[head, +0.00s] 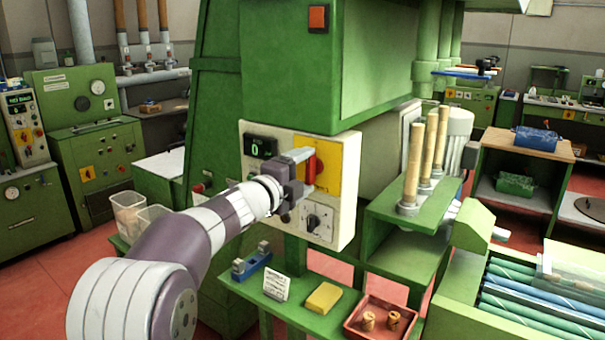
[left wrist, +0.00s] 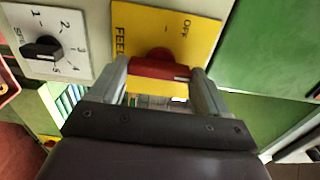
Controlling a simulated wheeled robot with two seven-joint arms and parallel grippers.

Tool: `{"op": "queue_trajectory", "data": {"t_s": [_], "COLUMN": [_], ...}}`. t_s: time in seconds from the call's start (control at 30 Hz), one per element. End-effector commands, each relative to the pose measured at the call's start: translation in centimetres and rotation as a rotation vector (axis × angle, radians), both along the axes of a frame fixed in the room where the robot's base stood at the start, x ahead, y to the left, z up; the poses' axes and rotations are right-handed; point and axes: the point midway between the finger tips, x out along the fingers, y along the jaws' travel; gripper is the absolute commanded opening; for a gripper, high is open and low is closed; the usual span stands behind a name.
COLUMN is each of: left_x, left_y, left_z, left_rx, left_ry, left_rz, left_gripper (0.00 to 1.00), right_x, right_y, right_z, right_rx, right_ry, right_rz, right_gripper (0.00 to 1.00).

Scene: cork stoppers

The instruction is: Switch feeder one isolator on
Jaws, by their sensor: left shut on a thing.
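The feeder isolator is a red rotary handle (head: 311,170) on a yellow plate (head: 329,164), set in a pale control panel on the green machine. My left gripper (head: 298,164) is at the handle and partly covers it. In the left wrist view the red handle (left wrist: 160,69) lies between my two gripper fingers, which are shut on it. The yellow plate (left wrist: 205,32) there shows "OFF" near its upper right and part of the word "FEED" at its left. The handle's exact switch position is hard to tell. My right gripper is not in view.
A black selector knob (head: 314,222) sits just below the isolator, and a display (head: 259,147) reading 0 is to its left. Below are a yellow block (head: 324,298), a blue object (head: 251,263), a small card (head: 276,285) and a red tray (head: 353,325) with corks.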

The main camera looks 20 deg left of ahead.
Motion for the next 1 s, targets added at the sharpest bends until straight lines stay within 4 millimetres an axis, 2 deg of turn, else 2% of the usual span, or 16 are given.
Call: {"op": "queue_trajectory", "data": {"t_s": [0.03, 0.07, 0.1, 0.13, 0.37, 0.47, 0.57, 0.8, 1.0], "left_x": [0.0, 0.0, 0.0, 0.0, -0.1, -0.8, -2.7, -8.8, -11.6], "left_y": [-0.1, -0.1, -0.1, -0.1, 0.0, 0.3, 1.0, 3.2, 4.2], "left_z": [-0.1, -0.1, -0.1, -0.1, -0.1, -0.1, -0.2, -0.2, -0.1], "left_rx": [0.004, 0.004, 0.003, 0.003, 0.001, 0.001, 0.002, 0.003, 0.002], "left_ry": [0.001, 0.001, 0.001, 0.001, 0.001, 0.0, -0.002, -0.001, 0.0], "left_rz": [-0.002, -0.002, -0.002, -0.002, -0.001, 0.0, 0.002, 0.003, 0.0], "left_gripper": [0.46, 0.8, 0.93, 1.0, 1.0, 1.0, 1.0, 1.0, 1.0], "right_x": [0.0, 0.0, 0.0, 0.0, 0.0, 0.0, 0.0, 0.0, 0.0], "right_y": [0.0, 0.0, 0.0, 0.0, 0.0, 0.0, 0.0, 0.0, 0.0], "right_z": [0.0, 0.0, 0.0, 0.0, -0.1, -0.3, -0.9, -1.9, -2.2], "right_rx": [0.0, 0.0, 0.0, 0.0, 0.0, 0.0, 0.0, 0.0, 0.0], "right_ry": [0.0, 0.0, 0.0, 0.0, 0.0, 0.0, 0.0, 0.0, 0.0], "right_rz": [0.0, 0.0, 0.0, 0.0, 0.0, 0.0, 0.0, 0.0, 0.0], "right_gripper": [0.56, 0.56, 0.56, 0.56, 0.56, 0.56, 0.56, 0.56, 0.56]}}
